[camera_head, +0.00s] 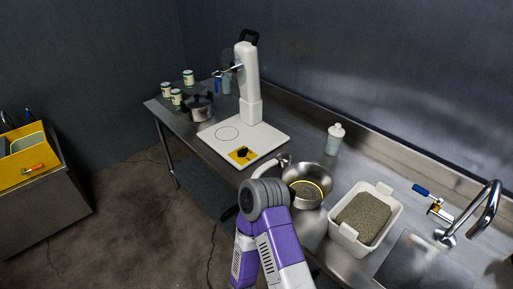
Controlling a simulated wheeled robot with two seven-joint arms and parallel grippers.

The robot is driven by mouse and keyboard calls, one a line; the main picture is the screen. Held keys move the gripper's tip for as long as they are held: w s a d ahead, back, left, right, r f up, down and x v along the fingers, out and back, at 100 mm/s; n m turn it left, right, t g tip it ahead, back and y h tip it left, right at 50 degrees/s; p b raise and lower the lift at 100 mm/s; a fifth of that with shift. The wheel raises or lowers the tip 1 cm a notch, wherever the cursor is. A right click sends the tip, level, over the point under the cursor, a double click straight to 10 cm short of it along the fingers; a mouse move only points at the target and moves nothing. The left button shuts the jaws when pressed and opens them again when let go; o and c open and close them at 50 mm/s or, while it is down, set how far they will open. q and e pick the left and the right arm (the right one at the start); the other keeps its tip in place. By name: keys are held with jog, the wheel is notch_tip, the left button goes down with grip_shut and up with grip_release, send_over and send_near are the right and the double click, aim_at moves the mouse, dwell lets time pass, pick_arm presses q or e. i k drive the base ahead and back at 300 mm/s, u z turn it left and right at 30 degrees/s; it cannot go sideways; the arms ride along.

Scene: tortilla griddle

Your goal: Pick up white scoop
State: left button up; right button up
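I cannot make out a white scoop with certainty. A pale, curved, handle-like piece (270,166) shows at the left rim of a steel bowl (325,187); I cannot tell whether it is the scoop, part of the bowl or something else. One of my purple and white arms, with a grey round joint, rises from the bottom centre in front of the counter, just left of the bowl. It hides part of the counter edge. No gripper fingers of either arm can be seen.
On the steel counter stand a white appliance (249,85) with a flat base, a pot (198,108), several cans, a bottle (334,139), a white tub (390,223) of grey-green grains, and a sink with a tap (481,213). A yellow bin (28,170) is far left.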

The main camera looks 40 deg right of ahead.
aim_at(284, 159)
jog(key=i, duration=0.95)
jog(key=z, duration=2.35)
